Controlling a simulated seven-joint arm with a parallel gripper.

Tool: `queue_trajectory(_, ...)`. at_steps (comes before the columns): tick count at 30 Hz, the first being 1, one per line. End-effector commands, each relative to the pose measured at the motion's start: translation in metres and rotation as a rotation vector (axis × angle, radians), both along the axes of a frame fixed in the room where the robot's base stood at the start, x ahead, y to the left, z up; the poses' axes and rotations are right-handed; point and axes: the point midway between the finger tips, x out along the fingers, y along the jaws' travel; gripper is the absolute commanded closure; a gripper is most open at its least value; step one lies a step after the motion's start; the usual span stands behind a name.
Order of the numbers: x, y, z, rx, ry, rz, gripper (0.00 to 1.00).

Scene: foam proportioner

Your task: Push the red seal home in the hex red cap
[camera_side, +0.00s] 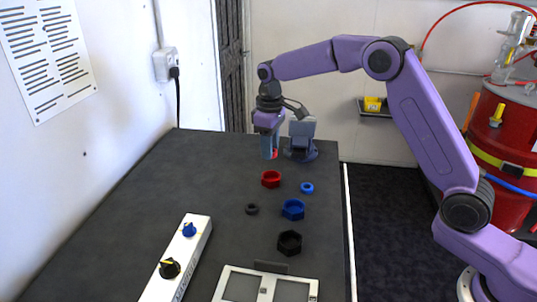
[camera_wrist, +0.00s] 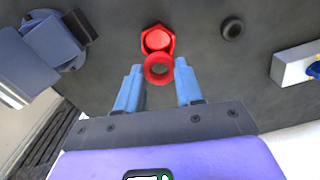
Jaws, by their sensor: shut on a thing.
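The hex red cap (camera_side: 271,179) lies on the dark table with its open side up; in the wrist view the hex red cap (camera_wrist: 157,40) is just beyond my fingertips. My gripper (camera_side: 269,153) is past it toward the back of the table. In the wrist view my gripper (camera_wrist: 159,72) is shut on the red seal (camera_wrist: 148,70), a ring held between the blue fingertips. In the side view only a bit of the red seal (camera_side: 274,154) shows at the fingertips. In the wrist view the seal overlaps the cap's near edge; I cannot tell whether they touch.
A blue-grey fixture (camera_side: 301,145) stands close beside my gripper. A blue ring (camera_side: 307,188), black ring (camera_side: 252,209), blue hex cap (camera_side: 293,209) and black hex cap (camera_side: 289,243) lie nearer the front. A knob panel (camera_side: 196,246) and framed tray (camera_side: 227,283) are at the front. The table's left side is clear.

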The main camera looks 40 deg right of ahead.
Motion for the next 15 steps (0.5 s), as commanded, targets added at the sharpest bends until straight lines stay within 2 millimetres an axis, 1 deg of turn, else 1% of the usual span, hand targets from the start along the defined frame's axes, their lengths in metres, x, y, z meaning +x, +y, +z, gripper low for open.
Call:
queue_trajectory(3,0.002,-0.003,-0.004,-0.001,0.001,-0.008,0.92)
queue_trajectory(8,0.002,-0.003,-0.013,0.000,0.002,-0.007,0.92)
queue_trajectory(15,0.002,-0.003,-0.034,0.000,0.002,-0.007,0.92)
